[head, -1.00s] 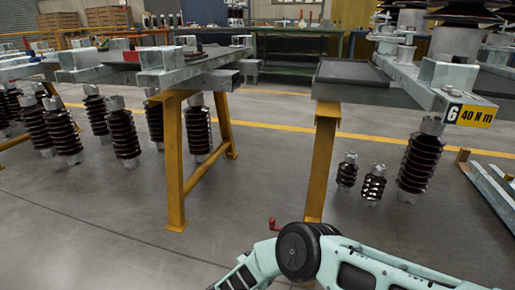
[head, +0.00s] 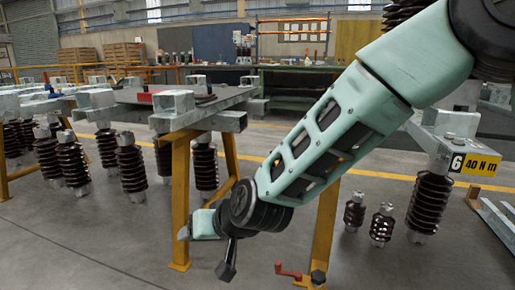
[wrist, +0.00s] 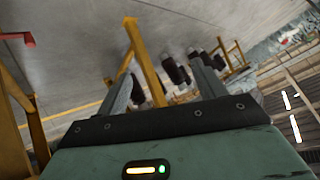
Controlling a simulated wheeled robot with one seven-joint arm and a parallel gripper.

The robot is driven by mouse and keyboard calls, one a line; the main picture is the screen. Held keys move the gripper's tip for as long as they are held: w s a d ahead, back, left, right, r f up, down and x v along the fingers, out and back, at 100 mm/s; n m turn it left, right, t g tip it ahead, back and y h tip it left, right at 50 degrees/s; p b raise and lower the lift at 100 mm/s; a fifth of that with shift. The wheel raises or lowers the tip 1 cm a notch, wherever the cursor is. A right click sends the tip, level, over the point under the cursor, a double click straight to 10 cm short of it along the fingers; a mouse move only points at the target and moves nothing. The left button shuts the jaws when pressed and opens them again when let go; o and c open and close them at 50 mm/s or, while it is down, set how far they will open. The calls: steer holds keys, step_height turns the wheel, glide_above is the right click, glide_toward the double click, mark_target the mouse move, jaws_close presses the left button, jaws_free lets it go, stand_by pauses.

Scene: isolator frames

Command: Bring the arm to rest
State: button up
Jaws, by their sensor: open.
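My arm crosses the head view from the upper right down to the lower middle, in front of the yellow-legged frames. Its pale green forearm slants down to a dark joint. The wrist end beyond that joint is seen at a poor angle there, and the fingers cannot be made out clearly. In the wrist view my gripper (wrist: 162,75) shows two grey fingers set wide apart, with nothing held between them. Beyond them are grey floor, a yellow leg and dark ribbed insulators.
A yellow trestle leg (head: 180,205) stands left of my wrist. Ribbed insulators (head: 131,165) hang under the left frame; more stand at right near the label "6 40 N m" (head: 474,164). Open floor (head: 90,245) lies at lower left.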

steer(key=s+d+r+n+g+h+p, duration=0.1)
steer(key=s+d+r+n+g+h, duration=0.15)
steer(key=s+d, duration=1)
steer(key=s+d+r+n+g+h, duration=0.1)
steer(key=s+d+g+h, duration=0.3)
steer(key=s+d, duration=0.8)
step_height(320, 180, up, 38)
steer(key=p, duration=3.8)
steer(key=shift+w+d, duration=0.4)
steer(key=shift+t, duration=0.25)
